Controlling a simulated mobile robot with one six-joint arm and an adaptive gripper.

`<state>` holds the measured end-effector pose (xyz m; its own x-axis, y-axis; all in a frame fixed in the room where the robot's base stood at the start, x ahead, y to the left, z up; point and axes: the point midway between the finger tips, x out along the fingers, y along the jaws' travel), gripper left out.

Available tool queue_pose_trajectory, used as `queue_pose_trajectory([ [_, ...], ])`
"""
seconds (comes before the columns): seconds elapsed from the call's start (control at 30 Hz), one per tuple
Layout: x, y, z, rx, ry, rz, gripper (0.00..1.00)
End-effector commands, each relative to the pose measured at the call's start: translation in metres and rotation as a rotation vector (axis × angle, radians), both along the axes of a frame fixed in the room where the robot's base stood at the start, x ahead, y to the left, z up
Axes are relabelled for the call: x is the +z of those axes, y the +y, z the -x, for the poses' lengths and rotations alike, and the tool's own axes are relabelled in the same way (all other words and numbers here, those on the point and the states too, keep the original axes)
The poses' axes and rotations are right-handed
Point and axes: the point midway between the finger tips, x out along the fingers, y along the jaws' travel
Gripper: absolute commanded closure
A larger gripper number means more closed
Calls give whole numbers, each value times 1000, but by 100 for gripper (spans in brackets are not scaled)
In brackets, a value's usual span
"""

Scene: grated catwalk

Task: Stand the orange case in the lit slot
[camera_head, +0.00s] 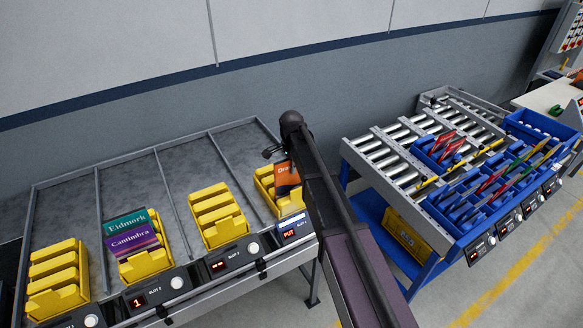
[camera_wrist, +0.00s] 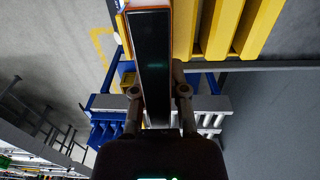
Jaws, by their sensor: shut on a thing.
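The orange case (camera_head: 287,174), with dark lettering "Dr…" partly hidden, is over or in the rightmost yellow rack (camera_head: 287,207). That rack's display, lit with PUT (camera_head: 291,231), is on the front rail below it. In the wrist view the case (camera_wrist: 152,60) shows a dark face with orange edges, beside yellow dividers (camera_wrist: 225,28). My gripper (camera_wrist: 158,95) is shut on the case near one end. In the head view my arm hides most of the gripper and the rack's right side. I cannot tell whether the case touches the slot's bottom.
A second yellow rack holds green (camera_head: 127,226) and purple (camera_head: 133,240) cases. Two other yellow racks (camera_head: 218,216) (camera_head: 57,280) look empty. A roller conveyor (camera_head: 385,150) with blue bins (camera_head: 465,205) of cases stands to the right. A grey wall is behind.

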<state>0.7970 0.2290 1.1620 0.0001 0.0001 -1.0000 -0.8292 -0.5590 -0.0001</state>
Motion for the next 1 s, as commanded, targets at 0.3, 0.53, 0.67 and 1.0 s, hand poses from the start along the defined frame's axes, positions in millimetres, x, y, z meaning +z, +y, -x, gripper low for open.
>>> queue_pose_trajectory([
  [0.3, -11, 0, 0, 0, 0, 0, 100],
  [0.53, -17, 0, 0, 0, 0, 0, 100],
  [0.67, -21, 0, 0, 0, 0, 0, 100],
  [1.0, -30, 0, 0, 0, 0, 0, 100],
])
